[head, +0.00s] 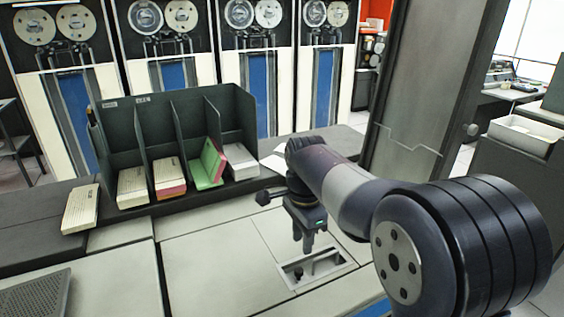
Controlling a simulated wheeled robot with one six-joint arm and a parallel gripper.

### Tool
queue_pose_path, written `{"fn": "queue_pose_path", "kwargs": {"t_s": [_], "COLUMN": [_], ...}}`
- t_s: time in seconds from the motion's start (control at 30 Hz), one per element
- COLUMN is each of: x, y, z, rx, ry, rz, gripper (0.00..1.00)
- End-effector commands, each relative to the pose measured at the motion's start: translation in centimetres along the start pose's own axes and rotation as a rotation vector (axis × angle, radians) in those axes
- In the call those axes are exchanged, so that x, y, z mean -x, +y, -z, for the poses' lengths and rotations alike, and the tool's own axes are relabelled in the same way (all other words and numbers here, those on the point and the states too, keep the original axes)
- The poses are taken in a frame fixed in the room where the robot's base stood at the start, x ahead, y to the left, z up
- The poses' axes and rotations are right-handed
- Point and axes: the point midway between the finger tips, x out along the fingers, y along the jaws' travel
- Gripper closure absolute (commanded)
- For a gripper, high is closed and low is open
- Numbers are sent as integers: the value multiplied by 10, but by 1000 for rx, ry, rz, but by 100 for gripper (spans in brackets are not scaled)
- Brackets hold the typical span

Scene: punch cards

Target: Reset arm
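My arm reaches in from the right in the head view. My gripper (308,240) points down over the light grey worktop, a little above a recessed panel (318,269) set in the surface. The two fingers look close to each other and nothing is visible between them. The view is too small to tell whether they are open or shut.
A dark green divided rack (117,145) holds card stacks in cream, pink-edged, green and white. One cream card stack (80,208) lies left of the rack. A dark textured panel (38,298) is at front left. A grey pillar (425,90) stands behind my arm.

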Motion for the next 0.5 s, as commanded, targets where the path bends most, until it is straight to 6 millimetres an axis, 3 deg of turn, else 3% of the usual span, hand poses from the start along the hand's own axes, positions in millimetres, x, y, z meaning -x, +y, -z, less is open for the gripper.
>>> {"fn": "queue_pose_path", "kwargs": {"t_s": [0.5], "x": [-98], "y": [1], "z": [-5], "rx": [3], "ry": [-3], "rz": [-3], "gripper": [69]}}
